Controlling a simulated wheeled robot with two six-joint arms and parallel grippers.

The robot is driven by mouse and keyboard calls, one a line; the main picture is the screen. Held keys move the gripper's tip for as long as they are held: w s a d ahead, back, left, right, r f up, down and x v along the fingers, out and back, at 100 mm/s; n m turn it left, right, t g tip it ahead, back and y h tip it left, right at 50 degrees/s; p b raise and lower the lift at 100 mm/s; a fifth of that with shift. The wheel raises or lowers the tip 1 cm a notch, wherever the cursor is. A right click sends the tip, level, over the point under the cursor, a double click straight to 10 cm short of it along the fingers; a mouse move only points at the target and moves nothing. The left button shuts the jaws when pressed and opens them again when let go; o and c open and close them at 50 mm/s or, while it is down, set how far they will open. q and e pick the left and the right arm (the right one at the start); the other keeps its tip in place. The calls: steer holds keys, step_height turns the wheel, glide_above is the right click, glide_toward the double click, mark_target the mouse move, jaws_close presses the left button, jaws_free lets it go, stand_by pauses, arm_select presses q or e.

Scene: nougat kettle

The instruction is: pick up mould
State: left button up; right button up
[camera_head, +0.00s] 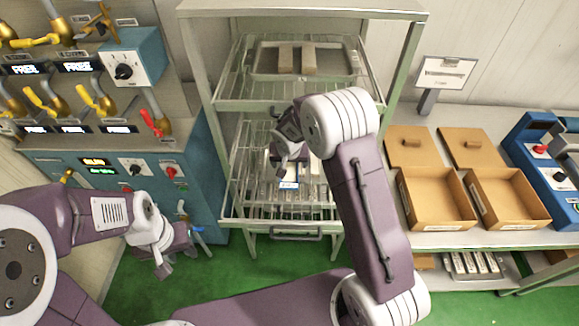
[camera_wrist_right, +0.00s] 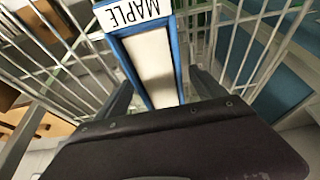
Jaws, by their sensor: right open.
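A long, narrow mould (camera_wrist_right: 152,62) with a blue rim, a pale inside and a white label reading MAPLE lies between the fingers of my right gripper (camera_wrist_right: 161,80). The fingers stand open on either side of it, and whether they touch it is not clear. In the head view the right gripper (camera_head: 289,157) reaches into the wire rack, over the mould's white label and blue edge (camera_head: 289,184). My arm hides part of the rack. My left gripper (camera_head: 160,264) hangs low at the left, away from the rack; its opening is unclear.
The wire rack's upper shelf (camera_head: 233,92) holds a framed tray (camera_head: 265,60). The rack's posts and wires surround the right gripper closely. Cardboard boxes (camera_head: 434,228) stand on the bench to the right. A teal machine with yellow levers (camera_head: 37,101) stands at left. Green floor is clear in front.

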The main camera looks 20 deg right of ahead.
steer(key=shift+f, duration=0.1)
stand_by(0.3)
jaws_close()
